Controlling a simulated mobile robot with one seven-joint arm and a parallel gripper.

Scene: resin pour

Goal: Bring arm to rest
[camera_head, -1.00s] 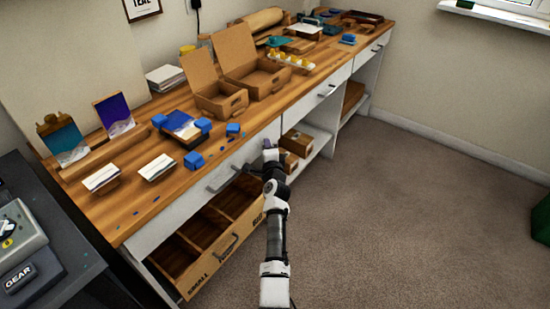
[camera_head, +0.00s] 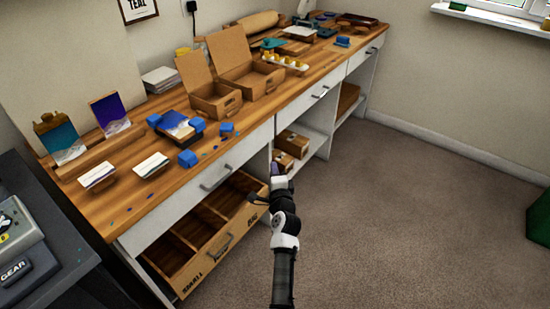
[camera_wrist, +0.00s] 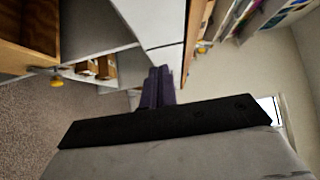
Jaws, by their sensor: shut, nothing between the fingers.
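My gripper (camera_head: 276,170) is at the end of my raised white and black arm, in front of the workbench and to the right of the open lower drawer (camera_head: 228,238). In the wrist view its dark purple fingers (camera_wrist: 157,88) are together, with nothing between them. The gripper is small in the head view and seems apart from the bench front.
The lower drawer stands open with divided compartments. Small boxes (camera_head: 291,142) sit on the shelf. Carpet (camera_head: 410,230) to the right is clear.

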